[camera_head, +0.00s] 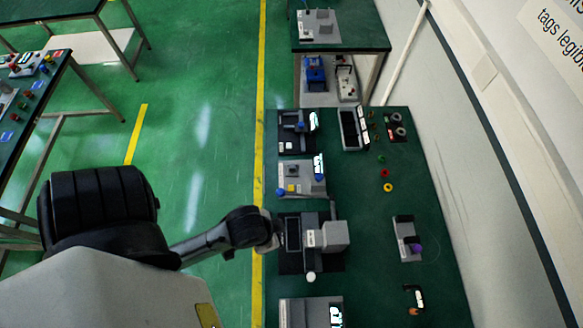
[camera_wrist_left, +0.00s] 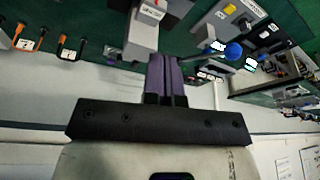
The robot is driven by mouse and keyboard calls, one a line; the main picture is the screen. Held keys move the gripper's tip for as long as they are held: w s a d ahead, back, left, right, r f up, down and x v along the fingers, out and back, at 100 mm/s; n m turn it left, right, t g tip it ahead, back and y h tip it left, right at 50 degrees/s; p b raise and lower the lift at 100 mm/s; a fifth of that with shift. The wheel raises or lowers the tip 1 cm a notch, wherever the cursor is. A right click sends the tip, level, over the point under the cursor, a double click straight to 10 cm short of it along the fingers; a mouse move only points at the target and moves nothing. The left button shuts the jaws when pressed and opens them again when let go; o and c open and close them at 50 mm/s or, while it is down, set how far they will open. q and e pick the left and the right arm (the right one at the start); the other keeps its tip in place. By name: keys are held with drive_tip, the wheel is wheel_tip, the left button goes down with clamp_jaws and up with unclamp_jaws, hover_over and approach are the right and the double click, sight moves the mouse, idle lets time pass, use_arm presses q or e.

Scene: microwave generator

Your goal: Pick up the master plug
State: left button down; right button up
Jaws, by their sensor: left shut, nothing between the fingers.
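My left gripper (camera_wrist_left: 166,72) shows in the wrist view with its two purple-grey fingers shut together and nothing between them. Just beyond the fingertips, in the picture, is a grey box (camera_wrist_left: 145,30) with a red switch and a white label. In the head view my left arm reaches in from the left to the table's left edge, but its fingertips cannot be made out. I cannot tell for sure which item is the master plug. Small black-and-orange labelled pieces (camera_wrist_left: 70,47) lie at the upper left of the wrist view. My right gripper is not in view.
The green workbench (camera_head: 375,280) carries several devices along its left side, including a grey box unit (camera_head: 335,236). A grey fixture with a purple part (camera_head: 407,240) stands toward the right. Coloured rings (camera_head: 388,188) lie farther back. A white wall (camera_head: 500,230) borders the right.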

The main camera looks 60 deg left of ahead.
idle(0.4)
use_arm(q)
drive_tip(key=c, duration=1.8)
unclamp_jaws()
drive_tip(key=shift+a, duration=0.1)
drive_tip(key=o, duration=0.8)
drive_tip(key=shift+c, duration=0.2)
drive_tip(key=shift+o, duration=1.4)
